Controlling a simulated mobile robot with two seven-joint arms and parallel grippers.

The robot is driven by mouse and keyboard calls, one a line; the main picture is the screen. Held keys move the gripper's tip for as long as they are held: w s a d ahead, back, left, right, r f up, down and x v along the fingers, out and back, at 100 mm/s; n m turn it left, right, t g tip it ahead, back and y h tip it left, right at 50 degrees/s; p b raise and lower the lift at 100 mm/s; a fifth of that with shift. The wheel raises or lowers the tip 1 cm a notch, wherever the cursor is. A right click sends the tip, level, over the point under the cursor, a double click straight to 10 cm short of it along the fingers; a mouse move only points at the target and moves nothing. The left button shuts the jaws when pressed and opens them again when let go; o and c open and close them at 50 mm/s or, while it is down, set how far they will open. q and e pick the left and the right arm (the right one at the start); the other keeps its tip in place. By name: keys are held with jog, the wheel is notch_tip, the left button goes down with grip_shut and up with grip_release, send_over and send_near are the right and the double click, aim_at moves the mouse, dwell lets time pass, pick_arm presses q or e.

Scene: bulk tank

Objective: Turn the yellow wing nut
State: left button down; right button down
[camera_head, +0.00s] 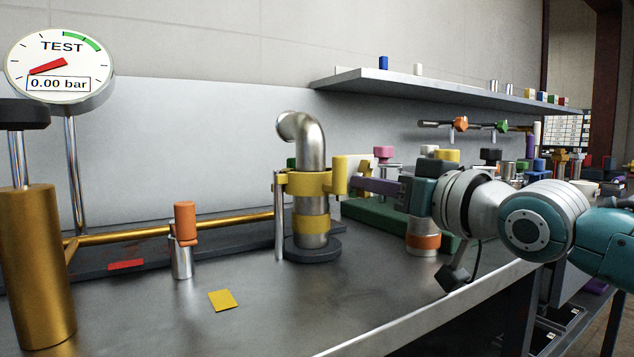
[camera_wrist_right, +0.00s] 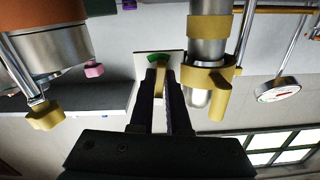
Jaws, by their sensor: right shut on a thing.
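My right gripper (camera_head: 362,182) reaches in from the right at the height of the pipe clamp. In the right wrist view, its two dark fingers (camera_wrist_right: 161,75) are shut on a small yellow piece, which appears to be the yellow wing nut (camera_wrist_right: 161,78). The nut sits in front of a white plate with a green arc (camera_wrist_right: 152,60). In the head view the nut (camera_head: 355,172) is largely hidden by the clamp's yellow cylinder and my fingers. Its turned angle cannot be made out. My left gripper is not in view.
The bent steel pipe (camera_head: 313,150) with a yellow clamp (camera_head: 303,183) stands close beside the fingers. A steel cylinder with an orange band (camera_head: 423,241) stands below my right wrist. A gauge (camera_head: 60,68) reads 0.00 bar. The bench front is mostly clear around a yellow square (camera_head: 223,300).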

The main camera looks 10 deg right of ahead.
dwell(0.4)
jog(key=c, duration=1.2)
grip_release()
jog(key=shift+o, duration=0.2)
jog(key=p+v, duration=0.3)
jog(key=v, duration=0.7)
